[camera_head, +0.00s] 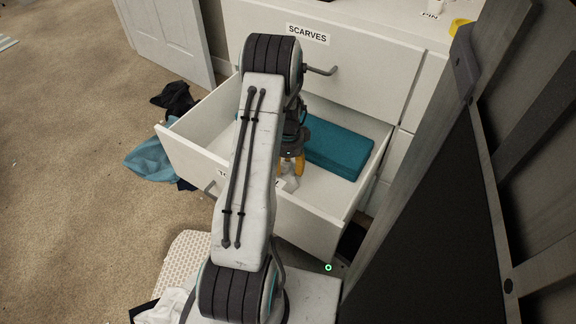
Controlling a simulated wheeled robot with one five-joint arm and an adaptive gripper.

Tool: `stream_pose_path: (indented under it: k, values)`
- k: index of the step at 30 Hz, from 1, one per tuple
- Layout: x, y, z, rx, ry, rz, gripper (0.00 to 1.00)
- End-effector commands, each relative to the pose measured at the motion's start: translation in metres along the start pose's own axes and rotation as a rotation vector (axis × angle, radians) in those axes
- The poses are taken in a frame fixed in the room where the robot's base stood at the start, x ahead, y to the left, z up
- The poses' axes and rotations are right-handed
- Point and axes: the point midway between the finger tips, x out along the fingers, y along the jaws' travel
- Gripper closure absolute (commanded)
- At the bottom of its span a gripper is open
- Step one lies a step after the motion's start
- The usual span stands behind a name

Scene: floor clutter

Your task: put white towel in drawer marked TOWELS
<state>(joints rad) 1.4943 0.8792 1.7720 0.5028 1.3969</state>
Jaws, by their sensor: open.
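An open white drawer (318,222) extends below the closed drawer marked SCARVES. My gripper (292,168), with orange-yellow fingers, is open and points down inside this drawer. A small crumpled whitish piece (290,184), which looks like the white towel, lies just under the fingers; most of it is hidden by my arm, and I cannot tell if the fingers touch it. A folded teal towel (337,147) lies in the drawer, right of my gripper.
Dark cloth (175,99) and blue cloth (150,160) lie on the carpet left of the drawer. A white cloth (168,308) shows at bottom left beside a perforated white item (185,262). A dark grey panel (430,220) blocks the right.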

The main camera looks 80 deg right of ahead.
Motion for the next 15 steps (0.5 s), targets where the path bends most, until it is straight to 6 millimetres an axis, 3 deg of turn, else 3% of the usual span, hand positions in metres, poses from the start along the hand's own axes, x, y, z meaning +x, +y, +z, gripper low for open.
stream_pose_path:
  k: [8, 15]
  values:
    - [-0.012, -0.001, 0.000, 0.000, 0.001, -0.003, 0.49]
    - [-0.051, -0.001, 0.000, 0.000, 0.001, -0.005, 0.49]
